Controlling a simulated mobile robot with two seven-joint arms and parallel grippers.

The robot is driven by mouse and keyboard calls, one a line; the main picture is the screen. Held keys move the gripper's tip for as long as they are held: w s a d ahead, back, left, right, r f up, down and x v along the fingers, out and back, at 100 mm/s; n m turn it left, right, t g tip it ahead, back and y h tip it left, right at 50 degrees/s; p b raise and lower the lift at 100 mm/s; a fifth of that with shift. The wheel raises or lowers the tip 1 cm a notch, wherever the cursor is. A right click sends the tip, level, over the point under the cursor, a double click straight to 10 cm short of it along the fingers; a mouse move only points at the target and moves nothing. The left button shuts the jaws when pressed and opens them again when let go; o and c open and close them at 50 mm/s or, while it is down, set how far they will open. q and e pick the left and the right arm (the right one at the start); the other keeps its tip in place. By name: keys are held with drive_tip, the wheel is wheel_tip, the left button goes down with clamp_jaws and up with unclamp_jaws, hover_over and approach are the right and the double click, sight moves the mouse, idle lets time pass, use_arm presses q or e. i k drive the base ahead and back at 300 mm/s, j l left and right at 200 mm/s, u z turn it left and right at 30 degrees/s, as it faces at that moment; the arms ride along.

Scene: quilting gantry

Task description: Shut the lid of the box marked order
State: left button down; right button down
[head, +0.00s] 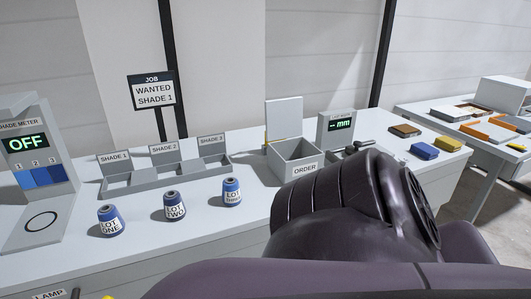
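The grey box marked ORDER (296,165) stands on the table, right of the middle of the head view. Its lid (284,120) is up, standing upright at the back edge of the box. The inside of the box shows partly, and I see nothing in it. A dark purple arm link of mine fills the lower right, in front of the box and close to its front right. Neither gripper is in view.
A gauge (336,132) stands right of the lid. Yellow (448,144) and blue (424,151) blocks lie further right.

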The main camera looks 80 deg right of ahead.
sight(283, 117)
drive_tip(key=z, duration=2.65)
drive_tip(key=k+j+z, duration=0.1)
drive_tip(key=j+z, duration=0.2)
drive_tip(key=z, duration=0.15)
